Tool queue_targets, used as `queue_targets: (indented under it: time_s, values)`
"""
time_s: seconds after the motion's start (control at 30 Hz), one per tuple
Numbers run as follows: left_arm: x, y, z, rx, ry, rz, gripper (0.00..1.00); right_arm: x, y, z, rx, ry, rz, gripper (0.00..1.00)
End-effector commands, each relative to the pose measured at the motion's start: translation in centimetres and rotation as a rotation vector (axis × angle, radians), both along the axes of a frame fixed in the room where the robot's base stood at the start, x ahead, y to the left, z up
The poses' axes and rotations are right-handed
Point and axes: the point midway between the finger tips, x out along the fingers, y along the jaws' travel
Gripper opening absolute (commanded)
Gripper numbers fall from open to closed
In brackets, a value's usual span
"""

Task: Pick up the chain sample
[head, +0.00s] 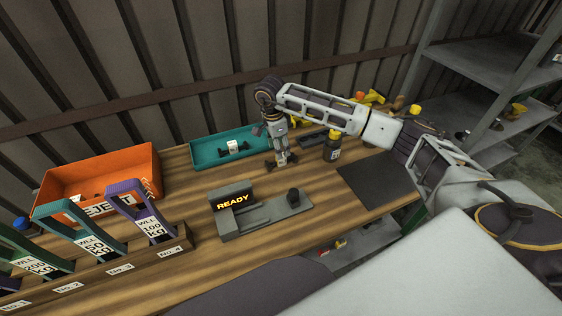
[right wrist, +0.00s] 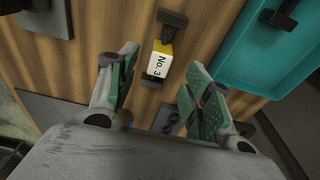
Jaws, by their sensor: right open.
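The chain sample (right wrist: 162,58), with a white and yellow tag reading "No. 3" and dark metal ends, lies on the wooden bench in the right wrist view. My right gripper (right wrist: 160,90) is open above it, one finger on each side, with visible gaps to the tag. Whether the fingertips touch the bench is unclear. My left gripper is not in view.
The teal tray (head: 206,161) holds a dark piece with a white tag. A tester reading "READY" (head: 232,198) stands in front. The orange bin (head: 100,167) and labelled slings (head: 140,212) are at left.

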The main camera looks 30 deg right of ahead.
Motion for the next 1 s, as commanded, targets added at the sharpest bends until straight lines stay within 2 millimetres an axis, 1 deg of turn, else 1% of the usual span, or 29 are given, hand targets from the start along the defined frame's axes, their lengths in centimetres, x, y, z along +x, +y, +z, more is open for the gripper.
queue_targets:
  time_s: [0.17, 0.37, 0.53, 0.67, 1.0]
  values:
    - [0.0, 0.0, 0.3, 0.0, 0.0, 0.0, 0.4, -0.1, -0.2, -1.0, 0.0, 0.002, 0.0, 0.5]
    - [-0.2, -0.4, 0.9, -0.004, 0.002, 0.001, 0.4, -0.1, -0.5, -3.0, 0.0, 0.003, 0.0, 0.5]
    - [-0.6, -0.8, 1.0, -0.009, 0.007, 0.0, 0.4, -0.1, -0.7, -4.6, 0.0, 0.002, 0.0, 0.5]
    - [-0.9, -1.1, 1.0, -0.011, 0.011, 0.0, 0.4, -0.1, -0.8, -5.0, 0.0, 0.001, 0.0, 0.5]
    - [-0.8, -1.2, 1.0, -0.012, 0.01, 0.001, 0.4, -0.1, -0.8, -5.0, 0.0, 0.0, 0.0, 0.5]
